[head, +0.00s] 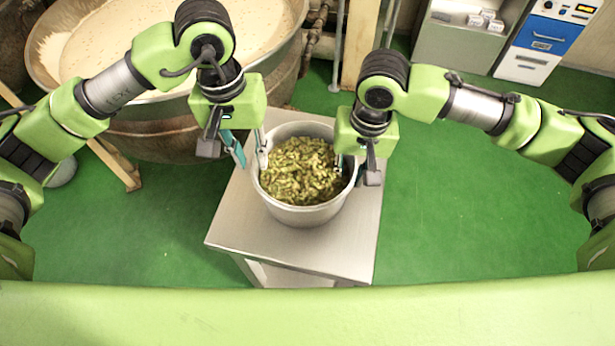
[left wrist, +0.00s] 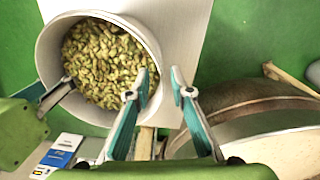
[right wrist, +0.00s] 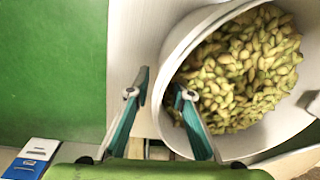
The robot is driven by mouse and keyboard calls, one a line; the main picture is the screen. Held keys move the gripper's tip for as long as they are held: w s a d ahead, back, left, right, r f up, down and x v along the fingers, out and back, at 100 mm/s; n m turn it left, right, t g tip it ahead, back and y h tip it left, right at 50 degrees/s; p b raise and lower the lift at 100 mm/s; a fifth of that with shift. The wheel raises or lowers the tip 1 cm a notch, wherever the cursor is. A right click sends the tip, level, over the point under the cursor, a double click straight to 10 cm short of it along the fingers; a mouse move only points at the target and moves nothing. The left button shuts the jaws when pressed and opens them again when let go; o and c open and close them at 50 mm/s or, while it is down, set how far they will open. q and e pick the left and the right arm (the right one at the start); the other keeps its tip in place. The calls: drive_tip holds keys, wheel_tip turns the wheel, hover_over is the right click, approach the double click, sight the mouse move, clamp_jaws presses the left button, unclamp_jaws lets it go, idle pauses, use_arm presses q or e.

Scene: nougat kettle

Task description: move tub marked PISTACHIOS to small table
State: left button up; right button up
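A round, light grey tub (head: 305,214) full of greenish pistachios stands upright on a small steel-topped table (head: 240,228). No marking on the tub is readable. My left gripper (head: 248,154) is open at the tub's left rim. In the left wrist view, its fingertips (left wrist: 161,79) are apart, one over the tub's mouth and one outside the wall. My right gripper (head: 356,168) is open at the tub's right rim. In the right wrist view, its fingertips (right wrist: 162,84) are apart on either side of the wall. I cannot tell whether any finger touches the tub.
A large kettle (head: 160,135) with pale contents stands close behind and left of the table. A grey cabinet (head: 455,48) and a blue-and-white unit (head: 545,38) stand at the back right. The green floor (head: 470,210) right of the table is clear.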

drive_tip(key=shift+r, duration=0.25)
use_arm(q)
wheel_tip(320, 180, up, 3)
drive_tip(key=shift+a+r, duration=0.1)
drive_tip(key=shift+r, duration=0.05)
use_arm(e)
wheel_tip(320, 180, up, 12)
drive_tip(key=shift+d+f, duration=0.25)
drive_tip(key=shift+d, duration=0.15)
drive_tip(key=shift+s+f, duration=0.1)
